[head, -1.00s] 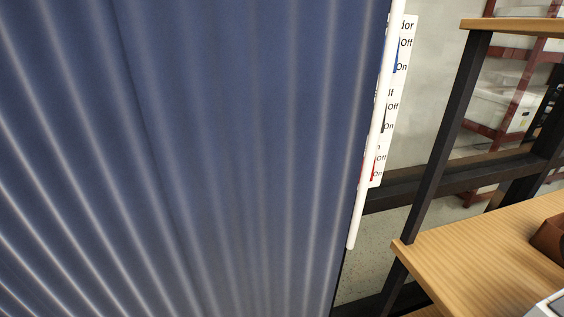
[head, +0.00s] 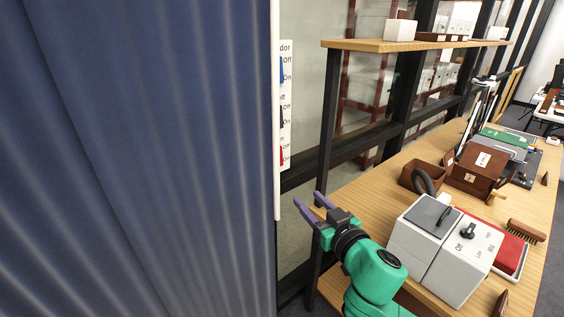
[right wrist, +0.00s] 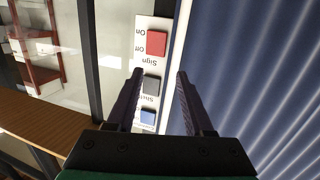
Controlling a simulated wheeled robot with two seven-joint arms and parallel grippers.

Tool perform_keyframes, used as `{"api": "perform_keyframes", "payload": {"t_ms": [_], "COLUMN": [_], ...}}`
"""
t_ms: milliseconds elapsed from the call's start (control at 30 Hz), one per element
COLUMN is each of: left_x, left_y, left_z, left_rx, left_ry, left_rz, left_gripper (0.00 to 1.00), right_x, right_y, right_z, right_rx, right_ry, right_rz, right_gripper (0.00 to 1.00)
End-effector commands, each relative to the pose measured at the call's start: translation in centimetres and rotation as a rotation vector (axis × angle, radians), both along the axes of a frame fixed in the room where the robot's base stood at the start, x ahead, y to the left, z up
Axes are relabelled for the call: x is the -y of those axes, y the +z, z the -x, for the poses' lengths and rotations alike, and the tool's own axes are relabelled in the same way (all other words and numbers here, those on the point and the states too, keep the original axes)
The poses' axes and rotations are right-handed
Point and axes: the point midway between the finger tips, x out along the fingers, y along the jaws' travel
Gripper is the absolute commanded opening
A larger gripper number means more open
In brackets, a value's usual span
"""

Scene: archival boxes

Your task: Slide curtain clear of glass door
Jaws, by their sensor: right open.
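The blue pleated curtain (head: 140,150) fills the left half of the head view and hangs upright. A white vertical rod (head: 276,120) runs down its right edge. My right gripper (head: 304,206) is open and empty, to the right of the rod's lower part and apart from it. In the right wrist view the open fingers (right wrist: 158,76) point at a white switch panel, with the curtain (right wrist: 255,75) on the right. The glass (head: 310,30) shows right of the curtain in the head view. Whatever is behind the curtain is hidden. My left gripper is not in view.
The switch panel (head: 285,105) is beside the rod. A wooden desk (head: 370,200) with a grey-white box (head: 435,250), brown boxes (head: 478,170) and a red tray (head: 508,252) stands at right. A shelf (head: 420,45) with dark posts is above it.

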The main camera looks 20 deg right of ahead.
Motion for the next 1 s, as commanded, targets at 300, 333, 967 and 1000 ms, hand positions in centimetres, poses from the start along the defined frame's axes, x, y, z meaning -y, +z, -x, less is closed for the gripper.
{"api": "perform_keyframes", "payload": {"t_ms": [300, 333, 967, 1000], "left_x": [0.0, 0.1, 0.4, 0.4], "left_y": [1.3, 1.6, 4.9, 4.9], "left_z": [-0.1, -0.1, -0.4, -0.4], "left_rx": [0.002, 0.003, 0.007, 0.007], "left_ry": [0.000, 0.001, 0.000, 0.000], "left_rz": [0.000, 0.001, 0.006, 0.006], "left_gripper": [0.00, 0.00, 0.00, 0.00], "right_x": [-2.8, -2.9, -5.1, -5.2], "right_y": [5.6, 5.6, 5.2, 5.2], "right_z": [0.3, -0.2, -12.3, -12.4], "right_rx": [0.085, 0.086, 0.082, 0.082], "right_ry": [0.053, 0.053, 0.054, 0.055], "right_rz": [-0.054, -0.053, -0.052, -0.052], "right_gripper": [0.52, 0.52, 0.52, 0.52]}}
